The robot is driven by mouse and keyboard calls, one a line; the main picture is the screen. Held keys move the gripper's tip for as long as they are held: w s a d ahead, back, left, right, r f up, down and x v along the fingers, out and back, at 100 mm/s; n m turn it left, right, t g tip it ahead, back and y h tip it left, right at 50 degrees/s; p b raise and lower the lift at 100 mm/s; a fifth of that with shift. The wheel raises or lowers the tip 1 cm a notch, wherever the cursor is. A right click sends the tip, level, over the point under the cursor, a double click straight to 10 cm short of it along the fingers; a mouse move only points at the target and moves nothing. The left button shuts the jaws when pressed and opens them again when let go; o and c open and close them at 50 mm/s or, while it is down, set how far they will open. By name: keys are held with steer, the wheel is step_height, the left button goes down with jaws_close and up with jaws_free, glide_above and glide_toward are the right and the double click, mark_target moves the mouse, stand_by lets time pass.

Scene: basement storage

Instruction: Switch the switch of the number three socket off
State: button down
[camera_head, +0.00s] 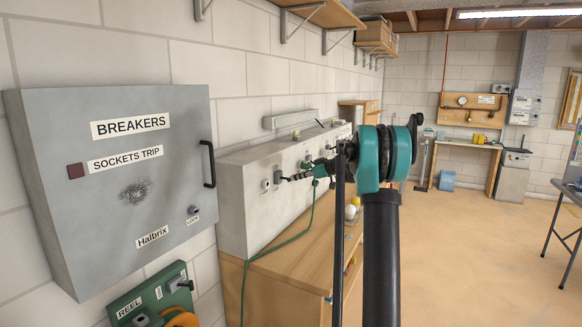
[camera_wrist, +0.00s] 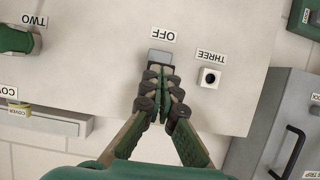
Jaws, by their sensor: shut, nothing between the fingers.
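The number three socket (camera_wrist: 209,77) is a white square with a round dark hole, under a label reading THREE, on a pale grey panel (camera_wrist: 110,75). Beside it to the left in the wrist view is a grey switch (camera_wrist: 160,57) with an OFF label (camera_wrist: 163,35). My gripper (camera_wrist: 163,76) is shut and empty, its dark fingertips right at the switch and hiding part of it. I cannot tell whether they touch or the switch's position. In the head view my gripper (camera_head: 284,178) reaches the front of the panel box (camera_head: 237,205).
A grey breaker box (camera_head: 120,190) with a black handle hangs left of the panel. A green plug (camera_wrist: 18,40) sits by the label TWO. A green cable (camera_head: 290,240) hangs over the wooden bench (camera_head: 285,280). The floor at the right is mostly clear.

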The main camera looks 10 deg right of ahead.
steer(key=shift+f+t+y, duration=0.6)
steer(key=shift+f+y, duration=0.2)
stand_by(0.8)
steer(key=shift+f, duration=0.6)
stand_by(0.6)
steer(key=shift+r, duration=0.1)
